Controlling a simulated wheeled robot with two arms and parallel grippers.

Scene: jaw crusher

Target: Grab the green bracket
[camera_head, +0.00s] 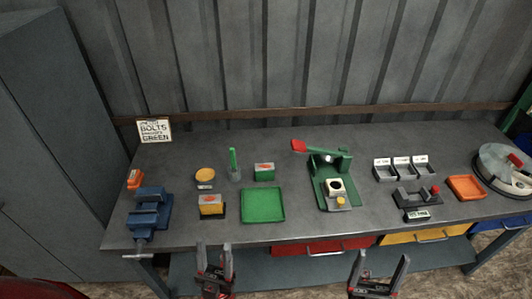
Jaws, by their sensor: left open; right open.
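A small green block-like piece with an orange mark on top (264,173) stands on the grey workbench, behind a flat green tray (263,205). It may be the green bracket, but it is too small to be sure. A green press-like device with a red-ended lever (330,178) stands right of it. My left gripper (214,246) is open and empty at the bench's front edge, in front and left of the green tray. My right gripper (381,256) is open and empty in front of the bench, right of the green device. Both are apart from the green things.
A blue vise (149,212) is at the bench's left end. Grey bins (403,168), an orange tray (466,187) and a round machine (502,168) occupy the right.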

